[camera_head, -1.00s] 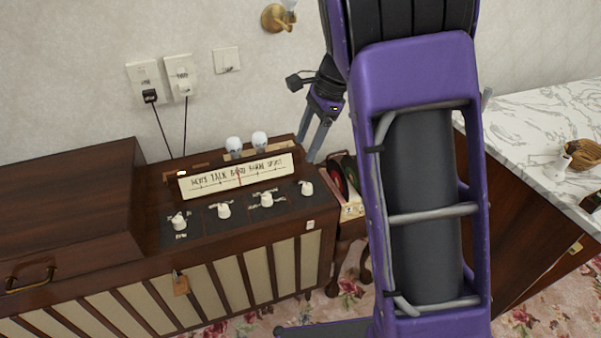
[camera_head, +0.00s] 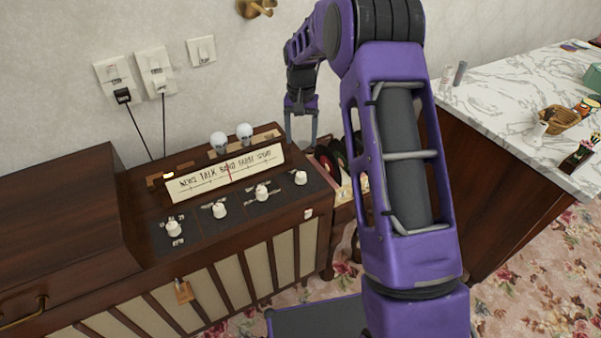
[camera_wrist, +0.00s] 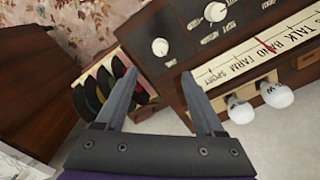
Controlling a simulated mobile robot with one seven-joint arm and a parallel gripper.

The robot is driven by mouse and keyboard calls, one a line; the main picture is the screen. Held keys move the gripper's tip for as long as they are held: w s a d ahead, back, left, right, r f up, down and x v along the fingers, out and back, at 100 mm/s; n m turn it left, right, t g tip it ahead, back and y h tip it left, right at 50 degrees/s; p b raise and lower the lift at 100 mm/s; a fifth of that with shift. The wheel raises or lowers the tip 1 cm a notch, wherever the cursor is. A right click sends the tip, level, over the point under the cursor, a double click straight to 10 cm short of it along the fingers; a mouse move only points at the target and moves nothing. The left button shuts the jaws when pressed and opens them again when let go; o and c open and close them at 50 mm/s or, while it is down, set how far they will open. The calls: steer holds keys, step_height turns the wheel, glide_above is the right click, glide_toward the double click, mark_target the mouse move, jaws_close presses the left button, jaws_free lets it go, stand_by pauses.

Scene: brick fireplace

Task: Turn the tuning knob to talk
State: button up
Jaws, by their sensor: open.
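The radio cabinet (camera_head: 140,240) stands against the wall at the left in the head view. Its tilted dial (camera_head: 225,173) carries words including TALK, BAND and FARM, with a red needle near BAND. Several white knobs sit in a row on the dark panel below it: far left (camera_head: 174,228), second (camera_head: 219,210), third (camera_head: 262,192), far right (camera_head: 300,178). I cannot tell which is the tuning knob. My gripper (camera_head: 301,140) is open and empty, above the cabinet's right end. In the wrist view, its fingers (camera_wrist: 160,85) point toward the right-end knob (camera_wrist: 160,46), apart from it.
Two white bulbs (camera_head: 231,137) stand behind the dial. A record rack (camera_head: 330,165) is right of the cabinet and also shows in the wrist view (camera_wrist: 110,85). Switches with cords (camera_head: 140,75) are on the wall. A marble counter (camera_head: 510,85) holds small items at right.

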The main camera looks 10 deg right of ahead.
mark_target(301, 174)
step_height(301, 174, down, 14)
steer(key=shift+r+b, duration=0.2)
steer(key=shift+b, duration=0.5)
steer(key=shift+c, duration=0.2)
jaws_close()
